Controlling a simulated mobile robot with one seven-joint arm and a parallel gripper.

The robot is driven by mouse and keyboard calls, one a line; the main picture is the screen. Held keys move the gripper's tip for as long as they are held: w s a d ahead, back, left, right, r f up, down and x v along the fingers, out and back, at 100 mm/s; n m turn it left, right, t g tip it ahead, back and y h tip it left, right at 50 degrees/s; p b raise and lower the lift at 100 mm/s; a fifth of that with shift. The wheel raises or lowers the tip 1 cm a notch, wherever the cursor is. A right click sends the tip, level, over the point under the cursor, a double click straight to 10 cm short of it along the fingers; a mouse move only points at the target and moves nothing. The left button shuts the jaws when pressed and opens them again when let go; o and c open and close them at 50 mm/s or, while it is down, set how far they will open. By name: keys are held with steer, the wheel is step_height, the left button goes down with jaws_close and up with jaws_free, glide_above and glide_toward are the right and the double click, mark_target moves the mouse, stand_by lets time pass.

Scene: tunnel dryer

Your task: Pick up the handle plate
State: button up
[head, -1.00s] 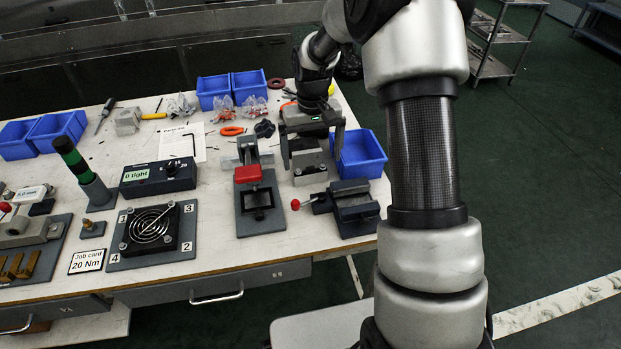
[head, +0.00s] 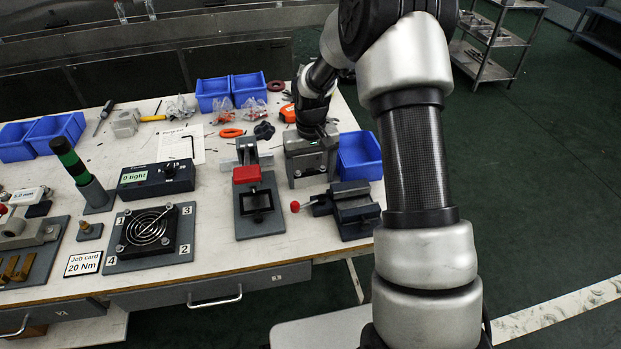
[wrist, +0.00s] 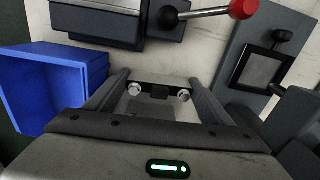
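The handle plate is most likely the light grey metal piece (wrist: 160,84) with two bolt heads and a dark part between them, seen in the wrist view. In the head view the grey piece (head: 312,166) is largely covered by my gripper. My gripper (head: 313,176) is low over it, with one finger on each side. In the wrist view my gripper (wrist: 160,88) has its fingers wide apart, straddling the piece. I cannot tell whether either finger touches it. Its lower part is hidden by my gripper.
A blue bin (head: 360,155) stands close on the right. A dark vise (head: 347,208) with a red-knobbed handle sits in front. A grey fixture with a red block (head: 247,174) stands to the left. The fan plate (head: 150,232) and control box (head: 157,180) lie farther left.

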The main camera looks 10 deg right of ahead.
steer(key=c, duration=0.7)
steer(key=shift+o, duration=0.2)
step_height(320, 180, up, 10)
steer(key=shift+r+p, duration=0.1)
steer(key=shift+p, duration=0.8)
steer(key=s+r+p, duration=1)
steer(key=r+p, duration=0.3)
steer(key=p, duration=0.3)
steer(key=b, duration=1.5)
glide_above(356, 193)
steer(key=s+a, duration=0.1)
steer(key=s, duration=0.1)
step_height(356, 193, down, 11)
steer(key=shift+m, duration=0.3)
step_height(356, 193, down, 10)
steer(key=shift+r+b, duration=0.15)
steer(key=shift+b, duration=0.95)
